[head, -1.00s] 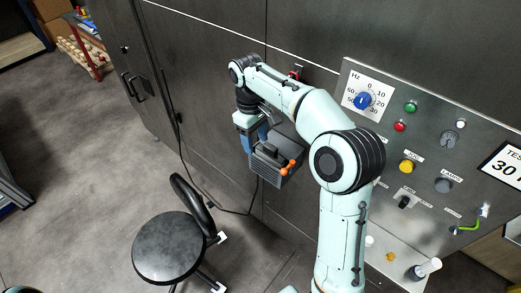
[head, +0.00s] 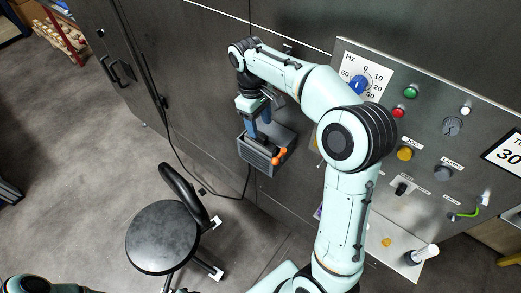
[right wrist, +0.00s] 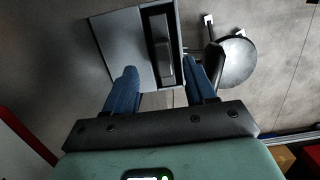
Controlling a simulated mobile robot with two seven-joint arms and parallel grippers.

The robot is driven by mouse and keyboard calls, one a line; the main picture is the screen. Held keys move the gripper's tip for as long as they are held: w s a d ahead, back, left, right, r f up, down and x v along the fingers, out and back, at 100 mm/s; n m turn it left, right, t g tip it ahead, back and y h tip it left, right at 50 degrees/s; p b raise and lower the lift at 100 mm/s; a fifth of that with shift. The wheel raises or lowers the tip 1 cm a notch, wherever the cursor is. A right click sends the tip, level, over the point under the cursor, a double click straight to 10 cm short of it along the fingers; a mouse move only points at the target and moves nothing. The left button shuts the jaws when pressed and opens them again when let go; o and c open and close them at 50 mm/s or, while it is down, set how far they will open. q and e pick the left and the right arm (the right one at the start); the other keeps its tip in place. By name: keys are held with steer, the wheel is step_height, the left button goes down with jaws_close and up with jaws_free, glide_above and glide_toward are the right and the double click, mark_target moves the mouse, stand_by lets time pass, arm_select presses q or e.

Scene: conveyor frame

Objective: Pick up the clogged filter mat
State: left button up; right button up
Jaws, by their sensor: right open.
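A grey louvred box (head: 256,156) is mounted on the dark cabinet wall, its top open, with orange knobs (head: 280,154) at its right. In the right wrist view the box (right wrist: 119,45) has a dark slot with a grey, bar-like piece (right wrist: 164,57) in it. This may be the filter mat or its grip; I cannot tell which. My right gripper (head: 257,130) points down over the box. In the right wrist view its blue fingers (right wrist: 158,88) are apart with nothing between their tips. Only part of my left arm shows at the bottom left; its gripper is out of view.
A control panel (head: 430,140) with knobs and buttons is on the wall at the right. A round black stool (head: 162,237) with a backrest stands on the floor below the box. A dark cable hangs on the wall at its left.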

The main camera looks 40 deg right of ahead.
mark_target(260, 134)
steer(key=f, duration=0.4)
steer(key=shift+s+a+b, duration=0.2)
steer(key=shift+s+b, duration=0.1)
steer(key=shift+s, duration=0.05)
steer(key=shift+s+f, duration=0.15)
steer(key=shift+f, duration=0.25)
jaws_close()
steer(key=shift+r, duration=0.15)
